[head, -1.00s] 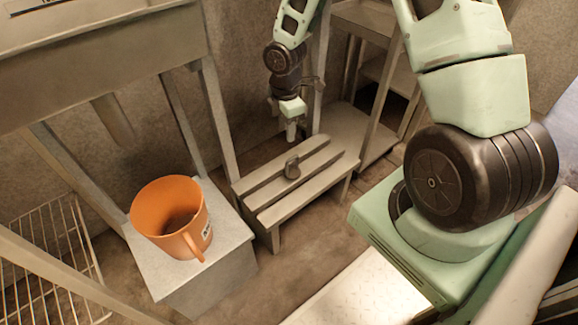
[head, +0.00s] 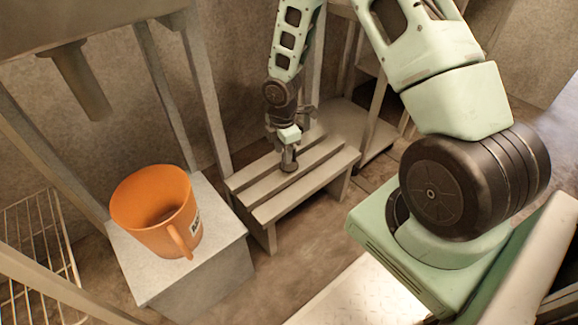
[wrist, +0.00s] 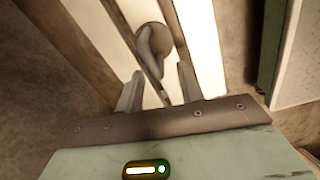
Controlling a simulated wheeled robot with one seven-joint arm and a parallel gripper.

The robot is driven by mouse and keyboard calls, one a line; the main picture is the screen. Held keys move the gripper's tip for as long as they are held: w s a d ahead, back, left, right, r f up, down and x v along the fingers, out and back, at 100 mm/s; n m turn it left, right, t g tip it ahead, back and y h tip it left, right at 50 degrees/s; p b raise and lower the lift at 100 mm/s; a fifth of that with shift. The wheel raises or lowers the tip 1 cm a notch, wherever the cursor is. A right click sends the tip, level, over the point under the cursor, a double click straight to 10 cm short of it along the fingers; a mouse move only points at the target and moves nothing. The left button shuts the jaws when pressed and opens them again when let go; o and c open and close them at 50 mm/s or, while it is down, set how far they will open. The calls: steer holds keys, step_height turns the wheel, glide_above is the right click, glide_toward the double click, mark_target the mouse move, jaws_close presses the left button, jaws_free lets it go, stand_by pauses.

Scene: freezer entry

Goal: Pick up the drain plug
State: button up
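The drain plug (head: 289,165) is a small dark grey piece on the slatted bench (head: 268,210). In the wrist view the plug (wrist: 153,42) shows a rounded body with a curved part pointing down toward the fingers. My gripper (head: 288,150) is right above the plug in the head view and partly covers it. In the wrist view my gripper (wrist: 158,88) has its two fingers apart, with the tip of the plug near the gap between them. Whether the fingers touch the plug cannot be told.
An orange mug (head: 158,212) stands on a pale block (head: 190,280) left of the bench. A wire rack (head: 40,250) is at the far left. A metal shelf unit (head: 345,125) stands behind the bench on the right. A sink-like basin overhangs at upper left.

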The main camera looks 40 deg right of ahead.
mark_target(284, 168)
step_height(284, 168, down, 4)
steer(key=b, duration=0.2)
steer(key=shift+d+f+b, duration=0.1)
steer(key=shift+f+b, duration=0.15)
steer(key=shift+b, duration=0.1)
steer(key=shift+r, duration=0.15)
jaws_close()
